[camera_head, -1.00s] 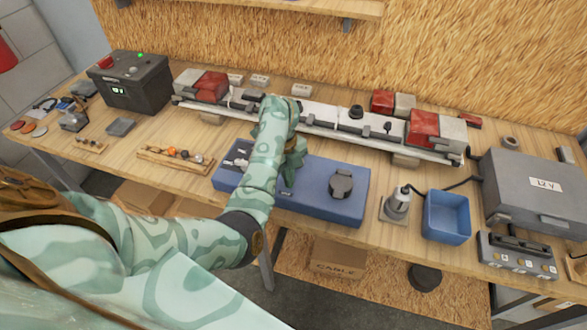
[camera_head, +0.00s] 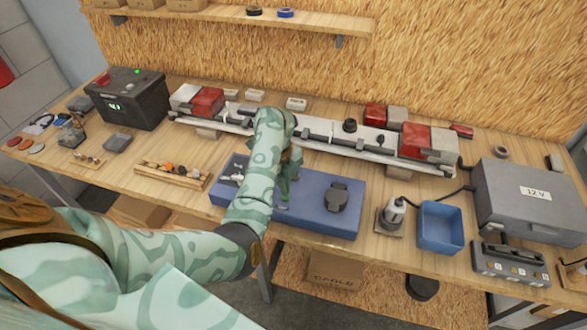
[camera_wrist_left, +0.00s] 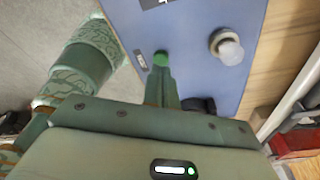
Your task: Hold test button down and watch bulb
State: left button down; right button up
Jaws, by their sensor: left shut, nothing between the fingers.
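A blue test box (camera_head: 315,212) lies near the bench's front edge. In the left wrist view its panel (camera_wrist_left: 195,25) carries a round green button (camera_wrist_left: 161,58) beside a small label, and a pale domed bulb (camera_wrist_left: 228,47) that looks whitish, with no clear glow. My left gripper (camera_head: 284,196) is over the box, pointing down. In the left wrist view its shut fingers (camera_wrist_left: 163,72) end right at the green button; they look to be touching it, but how far it is pressed cannot be told. My left forearm hides part of the box in the head view.
A long light bar (camera_head: 325,137) with red and white lamps lies behind the box. A grey plug stand (camera_head: 393,215), blue bin (camera_head: 441,226) and grey 12 V case (camera_head: 530,200) stand to the right.

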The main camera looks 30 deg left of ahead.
pick_arm(q)
jog(key=shift+r+p, duration=2.05)
jog(key=shift+r, duration=0.55)
jog(key=shift+f, duration=0.1)
